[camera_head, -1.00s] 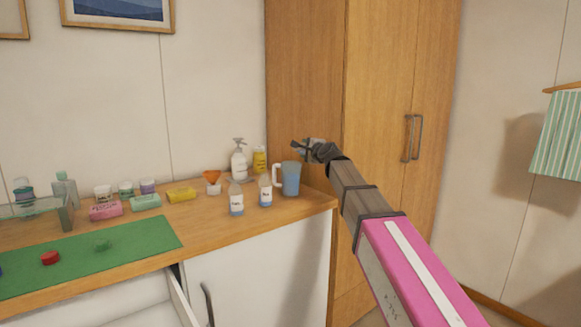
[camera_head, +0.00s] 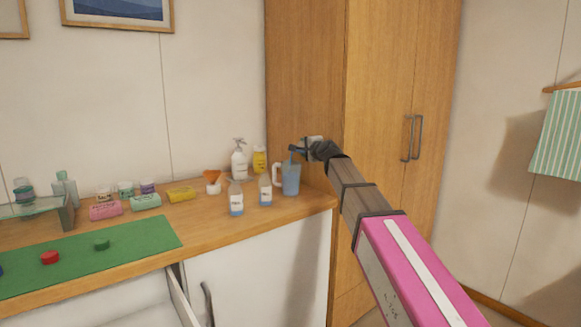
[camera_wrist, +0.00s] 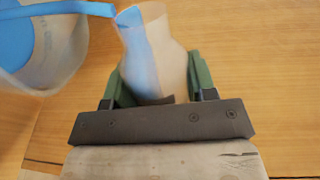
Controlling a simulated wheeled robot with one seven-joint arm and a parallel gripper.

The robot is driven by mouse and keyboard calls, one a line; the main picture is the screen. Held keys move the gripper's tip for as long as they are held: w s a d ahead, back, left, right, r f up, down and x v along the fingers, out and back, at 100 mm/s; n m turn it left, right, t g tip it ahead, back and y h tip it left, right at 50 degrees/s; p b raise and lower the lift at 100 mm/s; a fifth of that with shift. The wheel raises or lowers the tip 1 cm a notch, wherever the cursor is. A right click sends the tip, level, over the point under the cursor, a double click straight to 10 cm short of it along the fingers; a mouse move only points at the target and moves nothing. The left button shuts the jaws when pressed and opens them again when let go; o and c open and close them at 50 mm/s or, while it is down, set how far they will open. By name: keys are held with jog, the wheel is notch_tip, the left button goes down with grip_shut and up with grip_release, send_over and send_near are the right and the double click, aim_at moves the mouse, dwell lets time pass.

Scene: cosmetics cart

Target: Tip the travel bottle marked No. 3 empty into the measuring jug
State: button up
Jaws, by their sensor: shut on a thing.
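The measuring jug (camera_head: 291,182), clear with a pale handle and blue liquid inside, stands at the counter's right end. My gripper (camera_head: 307,148) is above it, slightly right, shut on a translucent travel bottle. In the wrist view, the bottle (camera_wrist: 168,45) sits between the green finger pads of my gripper (camera_wrist: 160,82). The bottle is tipped, with some blue liquid along its inner wall. A blue stream (camera_wrist: 75,9) leaves its mouth toward the jug (camera_wrist: 70,55). The held bottle's marking cannot be read.
Two small labelled bottles, one (camera_head: 265,190) beside the jug and another (camera_head: 236,200) further left, stand close by. A pump bottle (camera_head: 239,160) and yellow bottle (camera_head: 259,160) are behind. The wooden cabinet (camera_head: 385,110) rises right of the counter. An open drawer (camera_head: 180,298) juts out below.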

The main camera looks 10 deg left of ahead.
jog(key=shift+a+f+n, duration=0.1)
jog(key=shift+f+n, duration=0.05)
jog(key=shift+n, duration=0.25)
dwell(0.7)
jog(key=shift+s+a+r+n+p, duration=0.2)
jog(key=shift+r+n, duration=0.2)
jog(key=shift+n, duration=0.4)
jog(key=shift+s+a+r+n+p, duration=0.15)
jog(key=shift+r+n, duration=0.25)
jog(key=shift+n, duration=0.4)
dwell(0.8)
